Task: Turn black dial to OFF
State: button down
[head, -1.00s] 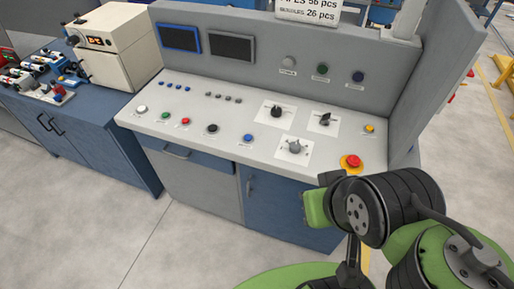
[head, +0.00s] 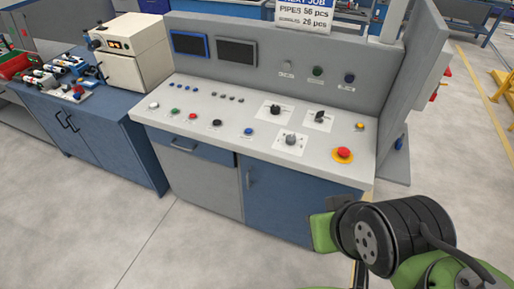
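A black dial (head: 275,110) on a white square plate sits on the sloped top of the grey control console. The lettering around the dials is too small to read. My green and black arm is at the lower right, in front of the console and apart from it. My gripper's fingers cannot be made out.
A red emergency button (head: 343,154) on a yellow base is at the console's right front. Several coloured buttons line the panel. A blue cabinet (head: 105,140) with a beige device (head: 130,55) stands left. Bare floor lies in front.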

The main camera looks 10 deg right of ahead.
aim_at(275, 110)
jog(key=i+l+u, duration=0.15)
jog(key=i, duration=0.95)
